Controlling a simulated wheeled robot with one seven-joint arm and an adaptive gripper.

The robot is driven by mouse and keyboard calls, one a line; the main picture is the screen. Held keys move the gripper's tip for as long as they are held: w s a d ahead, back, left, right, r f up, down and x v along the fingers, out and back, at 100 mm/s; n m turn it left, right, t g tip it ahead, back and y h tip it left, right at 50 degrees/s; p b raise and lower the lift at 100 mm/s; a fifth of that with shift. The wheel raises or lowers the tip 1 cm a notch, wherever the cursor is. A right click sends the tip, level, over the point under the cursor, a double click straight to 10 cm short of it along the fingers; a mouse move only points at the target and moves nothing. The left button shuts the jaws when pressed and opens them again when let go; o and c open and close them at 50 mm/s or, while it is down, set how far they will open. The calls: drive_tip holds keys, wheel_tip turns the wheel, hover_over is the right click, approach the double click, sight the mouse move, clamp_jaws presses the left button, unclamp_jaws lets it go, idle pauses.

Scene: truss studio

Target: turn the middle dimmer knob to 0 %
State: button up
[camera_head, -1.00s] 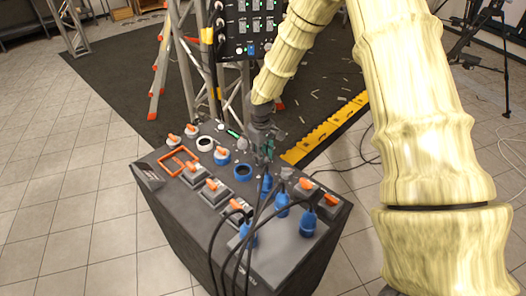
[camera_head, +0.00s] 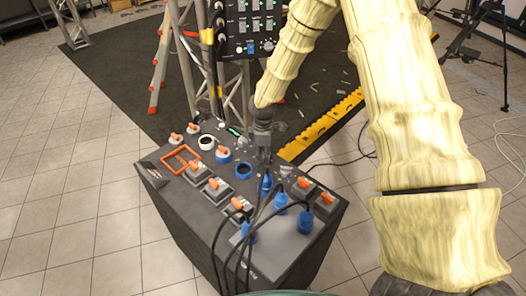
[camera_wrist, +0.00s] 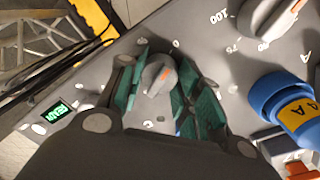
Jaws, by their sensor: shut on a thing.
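My gripper is shut on this knob. A second grey knob (camera_wrist: 266,16) with an orange mark stands at the top right, apart from the fingers. I cannot tell from the labels which knob is the middle one. In the head view my gripper (camera_head: 264,152) is down on the control box, hiding the held knob.
Blue plugs with black cables stand close to my gripper on the box (camera_head: 185,228); one blue plug (camera_wrist: 285,100) shows in the wrist view. A green "READY" display (camera_wrist: 49,118) is at left. Orange-levered switches (camera_head: 220,186) and a truss (camera_head: 233,92) are nearby.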

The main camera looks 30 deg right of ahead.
drive_tip(key=shift+n, duration=0.3)
drive_tip(key=o, duration=1)
drive_tip(key=shift+o, duration=0.2)
wheel_tip(320, 180, up, 12)
drive_tip(key=shift+s+a, duration=0.15)
drive_tip(key=shift+s, duration=0.15)
idle(0.3)
